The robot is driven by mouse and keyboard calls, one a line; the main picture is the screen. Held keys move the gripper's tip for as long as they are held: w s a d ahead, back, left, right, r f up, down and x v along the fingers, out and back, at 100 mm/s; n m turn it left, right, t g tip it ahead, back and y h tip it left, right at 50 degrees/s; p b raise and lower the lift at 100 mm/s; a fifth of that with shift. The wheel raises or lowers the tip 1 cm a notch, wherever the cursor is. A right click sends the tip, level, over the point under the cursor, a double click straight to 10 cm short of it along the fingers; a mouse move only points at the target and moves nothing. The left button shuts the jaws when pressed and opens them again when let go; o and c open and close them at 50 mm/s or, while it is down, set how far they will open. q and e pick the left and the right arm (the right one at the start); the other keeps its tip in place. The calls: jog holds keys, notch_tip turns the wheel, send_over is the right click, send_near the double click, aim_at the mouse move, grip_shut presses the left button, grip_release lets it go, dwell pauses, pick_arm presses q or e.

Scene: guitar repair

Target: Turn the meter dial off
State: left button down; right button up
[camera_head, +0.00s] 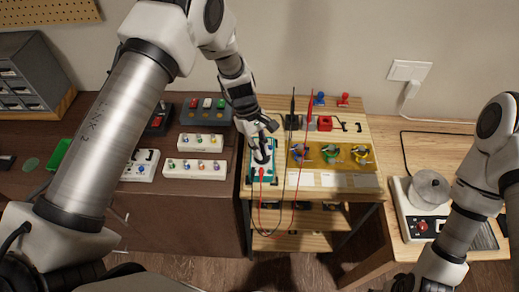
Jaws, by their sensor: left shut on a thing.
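The meter (256,179) is a teal and white box near the left edge of the light wooden table. Red and black leads run from it. My left gripper (262,153) reaches down over the meter from above and is shut on its dial. The gripper covers the dial, so its setting is hidden. My right arm comes in at the right edge; its gripper is out of the picture below.
A yellow tray (332,166) with several coloured parts lies right of the meter. Black and red blocks and upright probes stand behind it. White panels (195,169) sit on the dark table at left. A winder-like machine (430,190) stands at right.

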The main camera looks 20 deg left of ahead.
pick_arm(q)
jog(key=m, duration=0.2)
jog(key=m+g+y+b, duration=0.1)
jog(key=m, duration=0.1)
jog(key=shift+w+d+f, duration=0.1)
jog(key=shift+d+f, duration=0.05)
jog(key=shift+d+m+g+y+b, duration=0.1)
jog(key=shift+m+g+y+b, duration=0.25)
jog(key=shift+m, duration=0.7)
jog(key=shift+m+g+y+b, duration=0.15)
jog(key=shift+m+y, duration=0.3)
jog(key=shift+m, duration=0.6)
jog(key=c, duration=1.2)
grip_release()
jog(key=shift+w, duration=0.1)
jog(key=v, duration=1.2)
